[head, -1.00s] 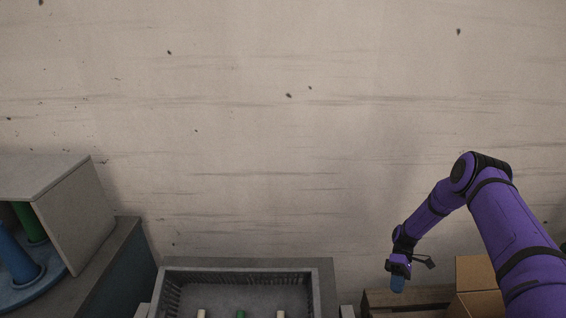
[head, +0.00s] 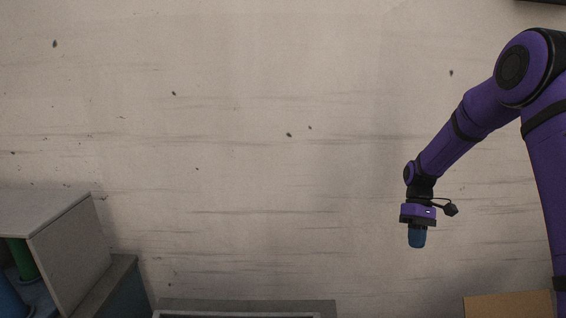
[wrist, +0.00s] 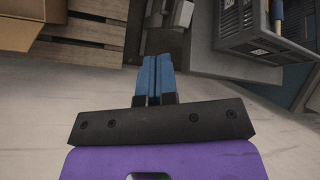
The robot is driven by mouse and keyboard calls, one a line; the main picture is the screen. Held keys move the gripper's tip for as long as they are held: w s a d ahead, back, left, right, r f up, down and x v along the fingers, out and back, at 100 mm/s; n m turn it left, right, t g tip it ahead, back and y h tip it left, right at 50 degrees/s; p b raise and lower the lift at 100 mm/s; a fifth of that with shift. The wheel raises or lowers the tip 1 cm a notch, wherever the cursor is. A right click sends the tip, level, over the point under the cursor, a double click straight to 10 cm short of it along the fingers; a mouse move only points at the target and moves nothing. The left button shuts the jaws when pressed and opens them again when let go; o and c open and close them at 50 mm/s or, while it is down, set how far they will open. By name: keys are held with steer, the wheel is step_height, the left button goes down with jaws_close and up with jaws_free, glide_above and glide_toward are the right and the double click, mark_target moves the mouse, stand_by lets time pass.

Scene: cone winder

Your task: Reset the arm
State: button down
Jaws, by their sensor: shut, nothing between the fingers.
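My gripper (head: 417,238) hangs from my purple arm at the right of the head view, pointing down in front of the pale wall. Its blue fingers are shut and hold nothing. In the wrist view the gripper (wrist: 154,62) shows its two blue fingers side by side, with nothing between them. It is clear of everything around it.
A grey cabinet (head: 75,250) with green and blue parts inside stands at the lower left. A grey crate (wrist: 252,56) is at the upper right of the wrist view, and wooden pallet slats (wrist: 85,38) at its upper left. A cardboard box edge (head: 508,305) shows low right.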

steer(key=s+a+r+m+t+h, duration=0.1)
steer(key=s+a+r+t, duration=0.15)
steer(key=s+r, duration=0.55)
steer(key=s+a+r+m+t+h, duration=0.1)
steer(key=s+r+t, duration=0.25)
steer(key=r, duration=0.85)
steer(key=s+a+r+m+t, duration=0.1)
steer(key=s+r+t, duration=0.1)
steer(key=s, duration=0.8)
steer(key=s+a+r+m+t, duration=0.1)
steer(key=s+r+m+t, duration=0.1)
steer(key=s, duration=0.8)
steer(key=shift+s+r+t, duration=0.15)
steer(key=shift+r+t, duration=0.65)
steer(key=shift+r, duration=0.05)
